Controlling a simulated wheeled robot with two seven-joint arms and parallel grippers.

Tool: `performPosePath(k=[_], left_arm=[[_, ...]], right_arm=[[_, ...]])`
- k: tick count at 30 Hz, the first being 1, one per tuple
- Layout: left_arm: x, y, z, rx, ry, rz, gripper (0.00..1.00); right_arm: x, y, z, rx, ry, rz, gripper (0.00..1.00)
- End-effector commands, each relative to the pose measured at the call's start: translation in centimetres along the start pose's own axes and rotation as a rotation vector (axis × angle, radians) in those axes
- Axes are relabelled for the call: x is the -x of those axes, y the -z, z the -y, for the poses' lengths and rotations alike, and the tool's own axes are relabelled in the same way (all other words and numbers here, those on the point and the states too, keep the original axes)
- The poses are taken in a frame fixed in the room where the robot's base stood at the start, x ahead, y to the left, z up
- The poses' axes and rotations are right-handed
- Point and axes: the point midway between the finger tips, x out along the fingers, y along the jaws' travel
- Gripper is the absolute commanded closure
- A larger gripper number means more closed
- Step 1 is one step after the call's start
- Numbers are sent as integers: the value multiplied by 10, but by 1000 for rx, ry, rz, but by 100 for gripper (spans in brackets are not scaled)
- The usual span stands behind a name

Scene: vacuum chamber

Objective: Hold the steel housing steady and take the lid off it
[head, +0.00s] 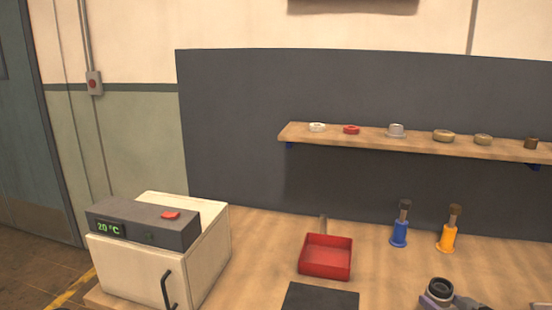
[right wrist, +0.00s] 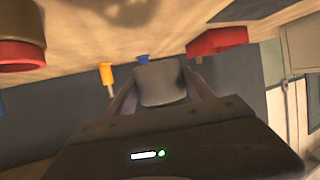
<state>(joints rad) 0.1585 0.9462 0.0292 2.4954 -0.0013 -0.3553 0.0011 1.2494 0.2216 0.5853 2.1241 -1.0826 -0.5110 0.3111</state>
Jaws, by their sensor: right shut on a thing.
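My right gripper (head: 440,299) is at the bottom right of the head view, partly cut off by the frame edge. It is shut on a grey round steel piece, which I take to be the housing (head: 438,286); its top shows a light rim around a dark middle. In the right wrist view the same grey cylinder (right wrist: 160,84) sits between the two fingers (right wrist: 160,95). I cannot tell whether a lid is on it, or whether it touches the table. My left gripper is not in view.
A white box (head: 135,269) with a 20 °C display stands left. A red tray (head: 326,258), a dark mat (head: 318,299), a blue tool (head: 400,230) and an orange tool (head: 449,234) are on the table (head: 260,240). A wall shelf (head: 370,140) holds several small round items.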

Motion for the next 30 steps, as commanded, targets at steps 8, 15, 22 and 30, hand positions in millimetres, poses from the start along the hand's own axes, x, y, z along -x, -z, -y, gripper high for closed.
performPosePath(k=[8, 15, 22, 30], left_arm=[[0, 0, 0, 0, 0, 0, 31], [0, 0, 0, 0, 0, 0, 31], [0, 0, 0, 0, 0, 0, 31], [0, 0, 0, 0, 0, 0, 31]], right_arm=[[-9, 6, 36, -43, -102, -5, 100], [-12, -3, 104, -64, -153, -2, 100], [-5, -5, 202, -40, -104, -6, 100], [-3, 14, 253, -2, -10, -5, 100]])
